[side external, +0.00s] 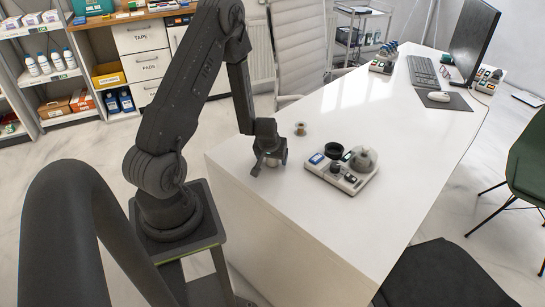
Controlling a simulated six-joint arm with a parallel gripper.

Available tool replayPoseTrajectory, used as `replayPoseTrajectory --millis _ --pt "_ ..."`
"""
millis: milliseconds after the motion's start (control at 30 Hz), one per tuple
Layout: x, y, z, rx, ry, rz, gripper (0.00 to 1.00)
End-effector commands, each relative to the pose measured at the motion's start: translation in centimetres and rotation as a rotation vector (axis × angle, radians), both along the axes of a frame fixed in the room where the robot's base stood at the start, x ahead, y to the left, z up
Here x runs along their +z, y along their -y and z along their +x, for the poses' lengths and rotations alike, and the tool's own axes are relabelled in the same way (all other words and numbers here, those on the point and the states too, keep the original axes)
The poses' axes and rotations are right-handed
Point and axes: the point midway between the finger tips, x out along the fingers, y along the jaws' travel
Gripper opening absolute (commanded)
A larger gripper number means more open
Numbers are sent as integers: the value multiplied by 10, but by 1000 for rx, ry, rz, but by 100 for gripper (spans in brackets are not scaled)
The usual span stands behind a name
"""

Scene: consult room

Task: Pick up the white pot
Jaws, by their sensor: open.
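My gripper (268,160) points down over the near left end of the white desk, with its jaws low, close to the desk top. A small pale object (273,162) shows partly between or just behind the jaws; it may be the white pot, but the fingers hide most of it. I cannot tell whether the jaws touch it. A small tan, spool-shaped piece (300,129) stands on the desk behind and right of my gripper, apart from it.
A light tray (352,191) right of my gripper holds a blue-labelled item, dark round pieces and a grey dome. The white desk (330,105) is clear behind it. A monitor (474,38), keyboard (422,71) and mouse (438,96) are at the far end. A chair (305,45) stands behind.

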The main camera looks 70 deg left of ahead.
Motion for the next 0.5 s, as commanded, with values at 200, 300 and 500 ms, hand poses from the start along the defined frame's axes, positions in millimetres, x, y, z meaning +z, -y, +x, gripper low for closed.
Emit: replayPoseTrajectory --millis 200,300,500 --pt "0 0 0 0 1 1 75" --pt "0 0 0 0 0 0 65" --pt "0 0 0 -1 0 0 46"
